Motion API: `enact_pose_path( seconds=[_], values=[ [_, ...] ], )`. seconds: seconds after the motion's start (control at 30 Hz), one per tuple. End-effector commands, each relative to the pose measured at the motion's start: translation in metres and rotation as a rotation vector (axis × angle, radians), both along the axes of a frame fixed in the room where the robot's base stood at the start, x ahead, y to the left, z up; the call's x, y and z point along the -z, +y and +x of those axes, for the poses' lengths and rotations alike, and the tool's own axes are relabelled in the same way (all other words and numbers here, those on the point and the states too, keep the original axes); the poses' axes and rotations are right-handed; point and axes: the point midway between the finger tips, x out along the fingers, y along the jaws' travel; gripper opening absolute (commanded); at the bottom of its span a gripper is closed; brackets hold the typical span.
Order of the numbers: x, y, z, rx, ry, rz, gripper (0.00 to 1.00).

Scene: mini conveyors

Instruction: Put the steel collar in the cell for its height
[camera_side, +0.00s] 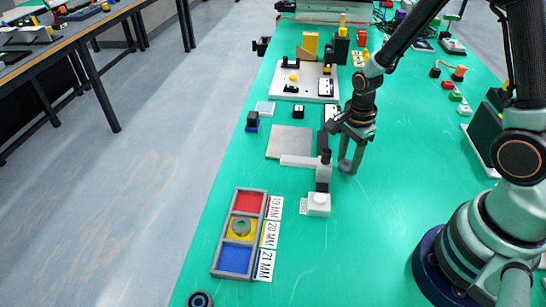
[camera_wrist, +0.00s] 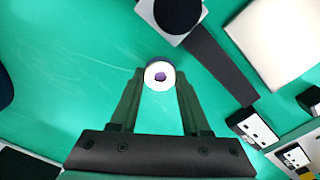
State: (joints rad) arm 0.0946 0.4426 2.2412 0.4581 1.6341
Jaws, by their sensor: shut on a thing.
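My gripper (camera_side: 347,168) is shut on the steel collar (camera_wrist: 151,75), a short pale ring with a dark hole. It is held between the fingertips, low over the green table, right of the gauge; I cannot tell whether it touches the table. In the side view the fingers partly hide the collar (camera_side: 344,165). The grey tray (camera_side: 215,254) has three cells in a row: red (camera_side: 249,202) by the 19 MM label, yellow (camera_side: 236,238) by 20 MM, blue (camera_side: 235,259) by 21 MM. Another grey ring (camera_side: 233,226) lies in the yellow cell.
Small blocks and fixtures crowd the far table. A dark round thing (camera_side: 200,299) is at the front edge.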

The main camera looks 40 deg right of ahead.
Motion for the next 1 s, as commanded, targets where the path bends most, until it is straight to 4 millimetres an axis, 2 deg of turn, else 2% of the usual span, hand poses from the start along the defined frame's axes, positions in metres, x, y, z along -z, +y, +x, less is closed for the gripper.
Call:
enact_pose_path(
  seconds=[0.17,0.6,0.7,0.8,1.0],
  values=[
    [-0.024,0.0,0.001,0.0,-0.006,-0.001,0.0],
    [-0.136,0.0,0.001,0.0,-0.01,-0.001,0.0],
    [-0.157,0.0,0.001,0.0,-0.008,0.0,0.0],
    [-0.173,0.0,0.001,0.0,-0.006,-0.001,0.0],
    [-0.189,0.0,0.0,-0.022,-0.002,0.0,0.0]
  ],
)
